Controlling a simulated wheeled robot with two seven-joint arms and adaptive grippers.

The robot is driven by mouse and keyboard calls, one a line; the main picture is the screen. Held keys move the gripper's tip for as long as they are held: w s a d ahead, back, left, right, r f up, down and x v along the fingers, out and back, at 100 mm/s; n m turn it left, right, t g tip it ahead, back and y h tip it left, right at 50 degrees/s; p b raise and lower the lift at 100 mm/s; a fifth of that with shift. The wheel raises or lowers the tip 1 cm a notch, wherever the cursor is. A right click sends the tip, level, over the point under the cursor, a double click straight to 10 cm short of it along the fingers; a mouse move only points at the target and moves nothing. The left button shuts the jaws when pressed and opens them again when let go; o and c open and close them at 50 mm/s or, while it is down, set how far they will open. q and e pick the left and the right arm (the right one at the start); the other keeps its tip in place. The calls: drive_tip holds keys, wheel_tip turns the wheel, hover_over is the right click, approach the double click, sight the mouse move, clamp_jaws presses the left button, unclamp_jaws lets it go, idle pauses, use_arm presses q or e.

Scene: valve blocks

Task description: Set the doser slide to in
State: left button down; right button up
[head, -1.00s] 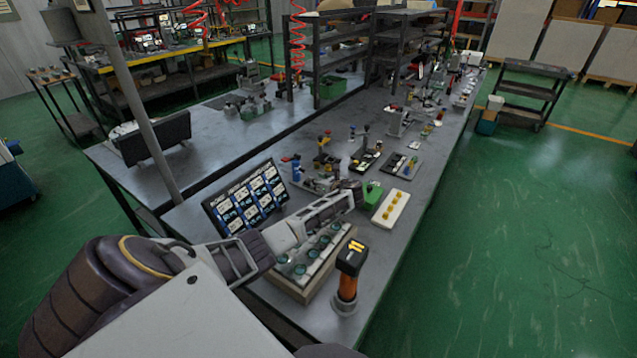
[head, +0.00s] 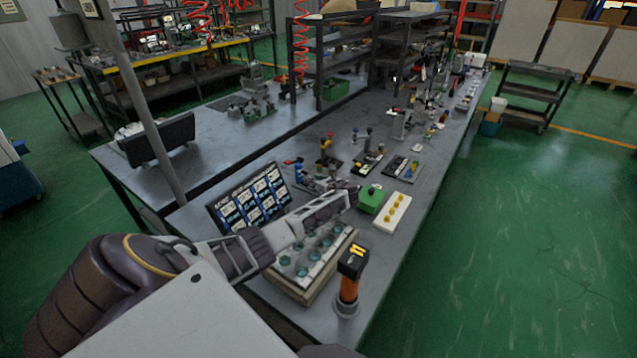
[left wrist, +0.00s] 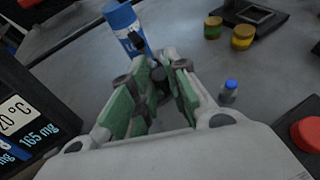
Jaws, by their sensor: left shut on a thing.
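My left gripper (head: 350,194) reaches over the bench from the left in the head view, just left of a green box (head: 371,200). In the left wrist view its green-padded fingers (left wrist: 158,88) are closed around a small dark part (left wrist: 160,76), mostly hidden between them. I cannot tell for sure that this part is the doser slide. A blue cylinder (left wrist: 122,24) with a dark fitting stands just beyond the fingertips. A blue cylinder also shows in the head view (head: 298,169). My right gripper is not in view.
A display board (head: 250,199) and a block with teal-topped round parts (head: 312,255) lie near my left arm. A white strip with yellow knobs (head: 393,213) and an orange-black handle (head: 350,278) stand right. A small blue-capped bottle (left wrist: 229,92) and a red button (left wrist: 307,134) are beside the gripper.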

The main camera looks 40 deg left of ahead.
use_arm(q)
drive_tip(key=shift+a+r, duration=0.1)
drive_tip(key=shift+a, duration=0.1)
drive_tip(key=c, duration=1.4)
unclamp_jaws()
drive_tip(key=shift+a, duration=0.15)
drive_tip(key=shift+o, duration=0.2)
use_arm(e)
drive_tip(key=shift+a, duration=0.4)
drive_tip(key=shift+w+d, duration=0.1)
use_arm(q)
drive_tip(key=shift+s+d+r, duration=0.1)
drive_tip(key=shift+s+d, duration=0.05)
drive_tip(key=shift+d, duration=0.55)
drive_tip(key=v, duration=1)
drive_tip(key=shift+s+d, duration=0.15)
drive_tip(key=shift+d, duration=0.15)
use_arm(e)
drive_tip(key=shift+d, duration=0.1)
use_arm(q)
drive_tip(key=shift+r, duration=0.25)
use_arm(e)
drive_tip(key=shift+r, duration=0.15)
